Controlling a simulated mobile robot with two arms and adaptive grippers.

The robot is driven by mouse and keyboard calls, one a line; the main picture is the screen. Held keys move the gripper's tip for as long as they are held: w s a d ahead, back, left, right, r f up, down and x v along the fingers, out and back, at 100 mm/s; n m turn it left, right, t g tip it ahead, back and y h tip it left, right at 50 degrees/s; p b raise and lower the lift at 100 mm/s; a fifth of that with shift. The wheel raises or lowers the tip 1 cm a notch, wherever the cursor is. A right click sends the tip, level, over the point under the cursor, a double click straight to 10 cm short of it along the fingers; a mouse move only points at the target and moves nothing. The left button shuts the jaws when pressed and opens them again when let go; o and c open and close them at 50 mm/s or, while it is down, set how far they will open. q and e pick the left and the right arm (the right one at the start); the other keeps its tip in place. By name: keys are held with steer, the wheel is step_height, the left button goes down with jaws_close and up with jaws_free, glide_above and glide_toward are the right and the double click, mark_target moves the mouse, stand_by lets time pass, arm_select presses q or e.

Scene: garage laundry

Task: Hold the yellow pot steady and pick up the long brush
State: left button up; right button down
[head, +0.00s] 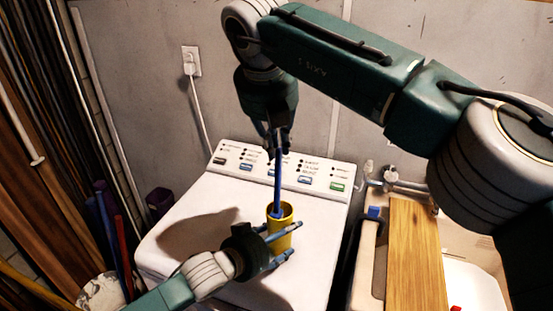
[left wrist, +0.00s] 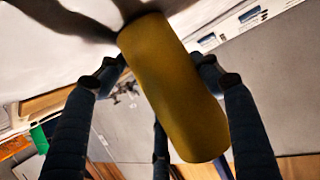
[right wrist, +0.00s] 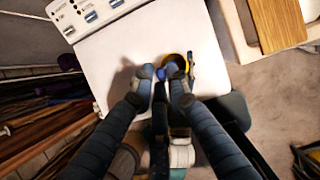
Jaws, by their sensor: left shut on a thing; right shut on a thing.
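The yellow pot (head: 281,238) stands upright on the white washing machine. My left gripper (head: 287,244) is shut on its sides, with fingers on both sides of it in the left wrist view (left wrist: 172,85). The long blue brush (head: 278,187) stands nearly upright, with its lower end at the pot's mouth. My right gripper (head: 277,140) is above the pot, pointing down, shut on the brush's upper part. In the right wrist view the pot's rim (right wrist: 178,60) shows beyond the fingers. The part of the brush inside the pot is hidden.
The washing machine's top (head: 200,215) is otherwise clear. Its control panel (head: 262,167) rises behind the pot. A wooden board (head: 415,255) lies by a sink at the right. Poles and planks (head: 50,130) lean at the left.

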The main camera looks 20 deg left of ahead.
arm_select(q)
steer(key=o, duration=1.2)
steer(key=shift+o, duration=0.2)
